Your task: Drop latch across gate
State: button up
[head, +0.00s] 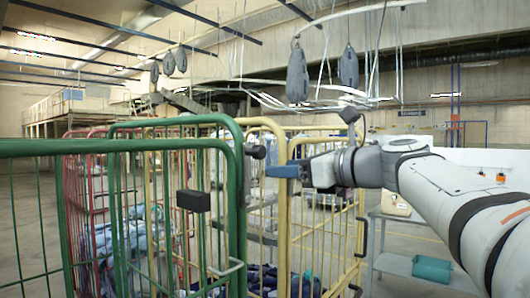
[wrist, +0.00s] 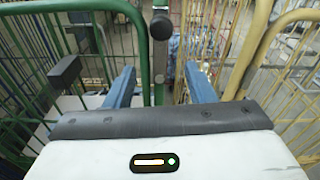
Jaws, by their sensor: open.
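The latch looks like a grey bar with a round black knob (head: 258,152) at its end, beside the green gate post. In the wrist view the knob (wrist: 160,27) is at top centre, with the bar running down below it. The green gate (head: 120,146) stands at left and carries a black block (head: 193,200), perhaps the catch; a dark block also shows in the wrist view (wrist: 66,72). My gripper (head: 272,171) is open, its blue fingers (wrist: 159,70) on either side of the bar in the wrist view. Whether they touch it I cannot tell.
A yellow cage (head: 286,200) stands close on the right of the green post, and a red cage (head: 75,190) is behind at left. Clothes lie inside the cages. Grey sling bags (head: 297,75) hang above. A teal bin (head: 432,269) sits on a shelf at right.

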aim_at(263, 150)
jog(key=shift+m+t+y, duration=0.3)
jog(key=shift+m+y, duration=0.1)
jog(key=shift+m, duration=0.2)
jog(key=w+a+r, duration=0.1)
jog(key=w+a+r+p, duration=0.1)
jog(key=a, duration=0.1)
jog(key=w+a+r, duration=0.1)
jog(key=w+a, duration=0.1)
jog(key=shift+r, duration=0.15)
jog(key=shift+w+a+p, duration=0.35)
jog(key=shift+w+a, duration=0.1)
jog(key=shift+a, duration=0.1)
jog(key=shift+c, duration=0.4)
grip_shut()
